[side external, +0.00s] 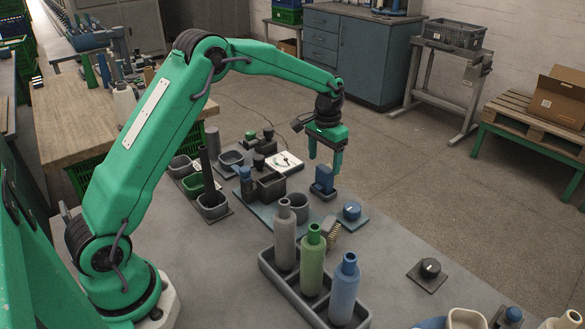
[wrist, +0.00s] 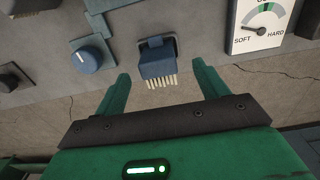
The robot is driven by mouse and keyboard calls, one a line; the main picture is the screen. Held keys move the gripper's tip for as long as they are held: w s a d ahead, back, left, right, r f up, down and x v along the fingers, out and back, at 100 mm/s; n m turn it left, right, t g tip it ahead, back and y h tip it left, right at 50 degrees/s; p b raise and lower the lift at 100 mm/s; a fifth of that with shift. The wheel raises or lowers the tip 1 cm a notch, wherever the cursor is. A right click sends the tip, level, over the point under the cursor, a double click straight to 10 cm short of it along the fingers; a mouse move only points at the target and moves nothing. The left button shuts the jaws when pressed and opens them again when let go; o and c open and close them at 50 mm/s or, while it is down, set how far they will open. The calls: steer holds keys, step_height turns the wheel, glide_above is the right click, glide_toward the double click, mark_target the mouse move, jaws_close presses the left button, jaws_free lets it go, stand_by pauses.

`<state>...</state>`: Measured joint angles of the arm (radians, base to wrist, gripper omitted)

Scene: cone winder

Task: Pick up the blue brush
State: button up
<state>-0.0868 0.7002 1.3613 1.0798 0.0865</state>
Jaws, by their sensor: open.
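The blue brush (wrist: 160,62) has a blue block and pale bristles, which point toward my gripper in the wrist view. In the side view, the blue brush (side external: 324,178) stands at the panel's far edge, just below my gripper (side external: 324,163). My gripper is open and points down. In the wrist view, the green fingers of my gripper (wrist: 163,74) lie to the left and right of the brush, with gaps on both sides. Nothing is held.
A blue knob (side external: 351,211) is right of the brush. A SOFT–HARD gauge (side external: 286,161) and a dark box (side external: 270,187) are to its left. A tray (side external: 290,290) with grey, green and blue bottles stands in front.

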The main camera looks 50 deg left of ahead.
mark_target(324, 180)
steer(key=shift+f, duration=1.35)
steer(key=shift+d+f, duration=0.15)
steer(key=shift+f, duration=2.5)
steer(key=shift+w, duration=0.1)
steer(key=c, duration=1.1)
steer(key=shift+r, duration=0.1)
